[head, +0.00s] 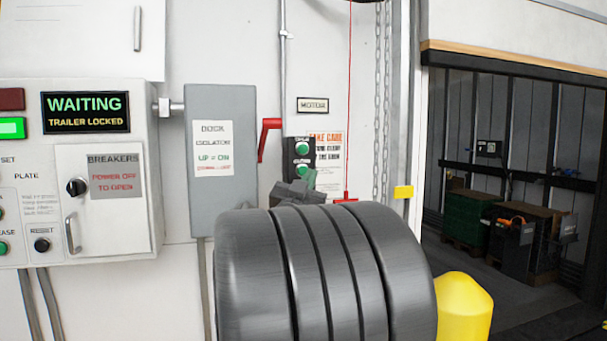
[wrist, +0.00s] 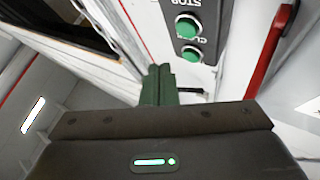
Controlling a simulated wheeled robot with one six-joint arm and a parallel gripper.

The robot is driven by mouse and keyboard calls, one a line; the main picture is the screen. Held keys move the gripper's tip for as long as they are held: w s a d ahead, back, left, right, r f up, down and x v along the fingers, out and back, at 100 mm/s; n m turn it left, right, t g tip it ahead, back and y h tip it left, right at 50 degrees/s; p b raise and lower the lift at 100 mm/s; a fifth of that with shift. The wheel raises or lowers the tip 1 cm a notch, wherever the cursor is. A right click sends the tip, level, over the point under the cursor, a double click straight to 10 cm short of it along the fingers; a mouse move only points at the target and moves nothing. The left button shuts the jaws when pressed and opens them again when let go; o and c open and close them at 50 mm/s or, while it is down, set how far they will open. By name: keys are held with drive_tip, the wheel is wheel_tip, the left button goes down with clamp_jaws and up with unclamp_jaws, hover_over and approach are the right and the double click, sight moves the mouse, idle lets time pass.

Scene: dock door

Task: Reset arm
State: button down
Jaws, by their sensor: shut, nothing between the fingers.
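My gripper (head: 308,180) is in front of the lower part of the door button box (head: 291,152) in the head view. Its green fingers are together with nothing between them in the wrist view (wrist: 160,72). The button box also shows in the wrist view (wrist: 213,12), with two green buttons beyond the fingertips and to their right. I see a gap between the fingertips and the buttons in the wrist view, but cannot judge its depth. My large dark arm link hides the lower wall in the head view.
A red isolator lever (head: 267,138) sticks out left of the button box and shows at right in the wrist view (wrist: 268,55). A control panel (head: 130,215) reads WAITING, TRAILER LOCKED. A red cord (head: 349,90), chain (head: 382,110) and yellow bollard (head: 465,305) stand right.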

drive_tip(key=shift+s+d, duration=0.3)
drive_tip(key=shift+s, duration=0.55)
drive_tip(key=shift+w, duration=0.1)
drive_tip(key=s, duration=0.2)
drive_tip(key=s+d, duration=0.1)
drive_tip(key=s, duration=0.1)
drive_tip(key=shift+d, duration=0.1)
drive_tip(key=shift+w, duration=0.15)
